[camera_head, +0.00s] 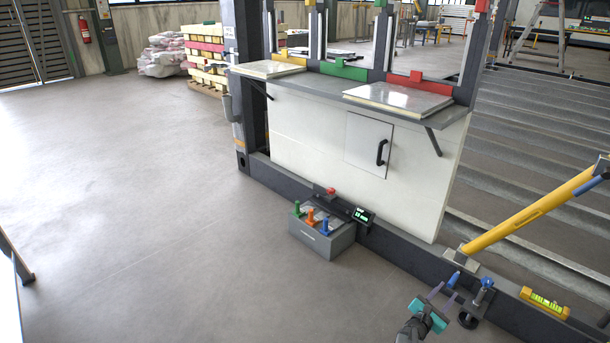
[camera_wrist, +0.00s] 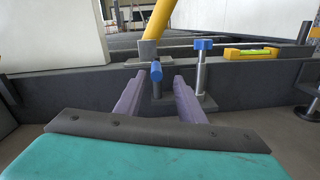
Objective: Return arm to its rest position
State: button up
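My gripper (camera_head: 445,294) is at the lower right, low in front of the dark base beam. In the wrist view its two purple fingers (camera_wrist: 157,95) stand apart with a clear gap. A blue-ended part (camera_head: 454,279) is just beyond the fingertips; in the wrist view its round blue end (camera_wrist: 156,71) shows in line with the gap. Neither finger visibly grips it. A blue-headed bolt (camera_head: 487,284) stands upright just right of the gripper; it also shows in the wrist view (camera_wrist: 203,45).
A yellow strut (camera_head: 530,213) slopes up right from the beam. A yellow level (camera_head: 544,302) lies on the beam. A grey box (camera_head: 321,243) with green, orange and blue handles stands on the floor, beside a small display (camera_head: 361,216). The floor (camera_head: 150,210) at left is clear.

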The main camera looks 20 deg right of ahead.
jog(key=s+a+r+m+g+y+p, duration=0.3)
jog(key=a+p, duration=0.9)
jog(key=a, duration=0.8)
jog(key=s+a+r+m+g+y+p, duration=0.4)
jog(key=a+r+m+y+p, duration=0.4)
jog(key=a, duration=1.2)
jog(key=s+a+r+m+g+y+p, duration=0.3)
jog(key=s+a+r+m+y+p, duration=0.3)
jog(key=a+p, duration=1)
jog(key=a+r+m, duration=0.1)
jog(key=a+m, duration=0.1)
jog(key=a, duration=0.3)
jog(key=shift+r+g, duration=0.2)
jog(key=shift+g, duration=0.1)
jog(key=shift+c, duration=0.6)
jog(key=shift+s+d, duration=0.1)
jog(key=shift+d, duration=0.05)
